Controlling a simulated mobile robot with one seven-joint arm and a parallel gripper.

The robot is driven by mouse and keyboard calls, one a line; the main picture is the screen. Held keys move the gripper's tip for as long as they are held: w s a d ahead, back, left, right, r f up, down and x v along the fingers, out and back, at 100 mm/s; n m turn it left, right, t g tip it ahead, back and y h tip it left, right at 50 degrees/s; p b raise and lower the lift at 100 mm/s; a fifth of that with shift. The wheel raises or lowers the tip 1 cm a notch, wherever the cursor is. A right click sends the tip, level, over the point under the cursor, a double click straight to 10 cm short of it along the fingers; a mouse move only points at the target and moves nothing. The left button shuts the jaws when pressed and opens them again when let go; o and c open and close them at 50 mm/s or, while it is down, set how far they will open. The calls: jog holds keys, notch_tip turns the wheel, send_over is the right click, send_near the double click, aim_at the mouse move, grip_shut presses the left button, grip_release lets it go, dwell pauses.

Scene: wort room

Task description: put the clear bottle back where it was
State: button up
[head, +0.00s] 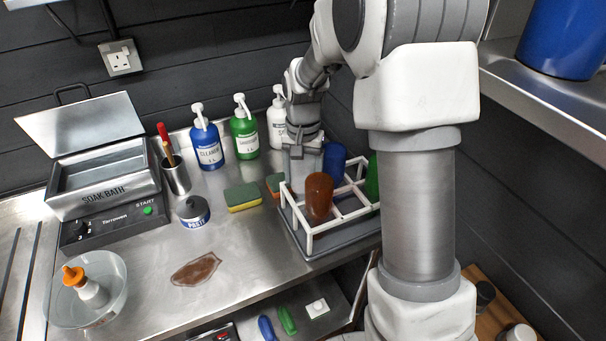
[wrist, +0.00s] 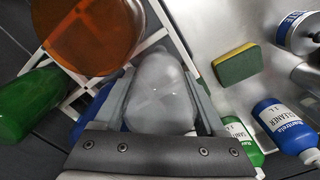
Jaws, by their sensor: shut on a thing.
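My gripper (head: 304,158) points down over the left rear part of the white drying rack (head: 337,222). In the wrist view its two fingers are closed on either side of the clear bottle (wrist: 160,95), which looks pale and see-through. The brown bottle (head: 319,194) stands upside down in the rack, close in front. A blue bottle (head: 334,160) and a green bottle (wrist: 30,103) are also in the rack.
Blue (head: 207,140), green (head: 244,130) and white (head: 277,118) pump bottles stand behind, left of the rack. Sponges (head: 243,196) lie beside it. A paste tin (head: 193,211), soak bath (head: 104,188), bowl (head: 88,300) and brown spill (head: 196,269) occupy the left counter.

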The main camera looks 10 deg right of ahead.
jog(key=shift+f, duration=0.15)
jog(key=o, duration=1.4)
notch_tip(320, 180, up, 12)
jog(key=shift+f, duration=0.25)
jog(key=shift+s+r, duration=0.2)
jog(key=shift+r, duration=0.45)
jog(key=shift+s+r+n+t, duration=0.8)
jog(key=shift+s+n+t, duration=0.15)
jog(key=shift+s, duration=2.85)
jog(key=shift+s+r+n+t, duration=0.85)
jog(key=shift+s+t, duration=0.05)
jog(key=shift+s, duration=2.9)
jog(key=shift+s+r+n+t, duration=0.8)
jog(key=shift+s+n+t, duration=0.15)
jog(key=shift+s, duration=2.85)
